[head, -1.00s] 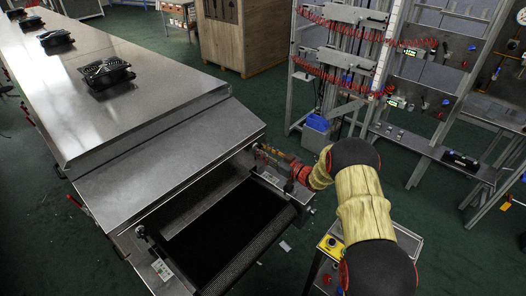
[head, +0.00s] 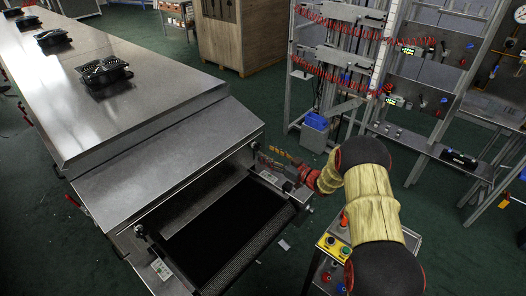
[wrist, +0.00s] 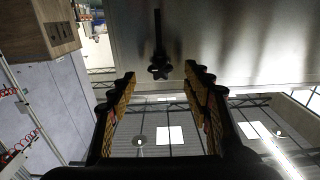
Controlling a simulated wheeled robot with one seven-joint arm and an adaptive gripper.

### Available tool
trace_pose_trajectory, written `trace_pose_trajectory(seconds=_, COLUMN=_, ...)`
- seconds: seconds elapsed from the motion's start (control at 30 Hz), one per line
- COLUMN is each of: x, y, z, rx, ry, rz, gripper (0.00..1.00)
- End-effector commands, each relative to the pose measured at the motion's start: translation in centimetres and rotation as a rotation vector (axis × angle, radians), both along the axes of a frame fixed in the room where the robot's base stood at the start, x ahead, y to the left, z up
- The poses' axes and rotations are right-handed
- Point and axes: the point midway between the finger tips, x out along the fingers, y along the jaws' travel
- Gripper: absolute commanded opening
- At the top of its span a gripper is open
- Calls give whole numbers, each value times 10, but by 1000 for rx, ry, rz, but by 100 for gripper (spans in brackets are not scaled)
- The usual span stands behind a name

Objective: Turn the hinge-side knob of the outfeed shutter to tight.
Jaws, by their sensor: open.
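In the wrist view a dark star-shaped knob (wrist: 160,71) on a thin dark stem stands against a grey metal panel (wrist: 225,45). It is ahead of my gripper (wrist: 160,78), between the two fingertip lines. The fingers are spread apart on either side, with nothing between them and no visible contact. In the head view my gripper (head: 276,160) is at the right side of the dryer's outfeed opening, beside the sloped metal cover (head: 165,160). The knob is too small to make out there. I cannot tell how tight it is.
The black conveyor belt (head: 220,230) lies below and left of my gripper. A push-button box (head: 333,246) stands below my arm. A metal rack (head: 345,70) with red coiled hoses and a blue bin (head: 316,122) are to the right.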

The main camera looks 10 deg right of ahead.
Motion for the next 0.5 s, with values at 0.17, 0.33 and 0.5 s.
trace_pose_trajectory(seconds=0.17, x=-30, y=-24, z=0, rx=1, ry=1, rz=-4, gripper=50)
trace_pose_trajectory(seconds=0.33, x=-52, y=-39, z=0, rx=0, ry=1, rz=-3, gripper=50)
trace_pose_trajectory(seconds=0.5, x=-62, y=-46, z=-1, rx=0, ry=3, rz=-1, gripper=50)
